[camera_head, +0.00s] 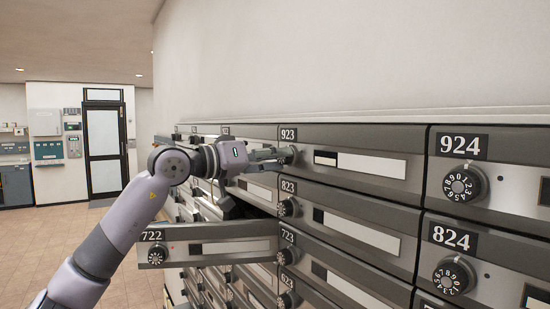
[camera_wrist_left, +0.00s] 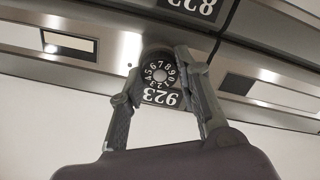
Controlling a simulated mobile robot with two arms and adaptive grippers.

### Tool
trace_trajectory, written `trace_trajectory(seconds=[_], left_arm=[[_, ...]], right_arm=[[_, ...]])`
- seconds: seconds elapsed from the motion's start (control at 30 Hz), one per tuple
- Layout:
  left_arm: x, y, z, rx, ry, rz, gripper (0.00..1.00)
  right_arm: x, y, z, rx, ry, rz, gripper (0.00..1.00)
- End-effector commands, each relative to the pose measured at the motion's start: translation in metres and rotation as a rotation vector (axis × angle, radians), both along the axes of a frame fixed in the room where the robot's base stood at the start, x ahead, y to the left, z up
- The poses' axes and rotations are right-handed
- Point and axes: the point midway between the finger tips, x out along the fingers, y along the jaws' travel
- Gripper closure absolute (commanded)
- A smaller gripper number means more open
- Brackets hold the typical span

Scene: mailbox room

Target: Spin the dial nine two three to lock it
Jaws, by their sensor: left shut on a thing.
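The black, white-numbered dial of mailbox 923 (camera_head: 289,156) is on the grey front in the upper row, below the 923 plate (camera_head: 288,134). My left gripper (camera_head: 274,157) reaches it from the left. In the left wrist view, the same dial (camera_wrist_left: 158,73) sits between the two fingers of my left gripper (camera_wrist_left: 157,66), which are shut on its sides. The pointer mark is too small to read. My right gripper is not in view.
Drawer 722 (camera_head: 225,251) sticks out below my left arm. Neighbouring dials 823 (camera_head: 289,208), 924 (camera_head: 463,184) and 824 (camera_head: 454,275) sit on closed-looking fronts. A door (camera_head: 106,145) and open floor lie at the far left.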

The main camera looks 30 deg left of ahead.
Motion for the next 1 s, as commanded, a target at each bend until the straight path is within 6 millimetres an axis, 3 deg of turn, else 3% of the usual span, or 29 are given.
trace_trajectory(seconds=[0.33, 0.83, 0.87, 1.0], left_arm=[[0.0007, -0.0008, -0.0024, 0.119, -0.043, -0.002, 0.97], [0.0008, -0.0007, -0.0026, 0.134, -0.049, -0.002, 0.97], [0.0008, -0.0007, -0.0026, 0.134, -0.049, -0.002, 0.69], [0.0006, -0.0006, -0.0022, 0.134, -0.05, -0.001, 0.59]], right_arm=[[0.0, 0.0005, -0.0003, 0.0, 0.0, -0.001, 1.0], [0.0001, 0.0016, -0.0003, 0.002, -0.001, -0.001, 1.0], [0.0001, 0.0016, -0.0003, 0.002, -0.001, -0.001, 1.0], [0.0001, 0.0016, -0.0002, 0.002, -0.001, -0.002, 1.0]])
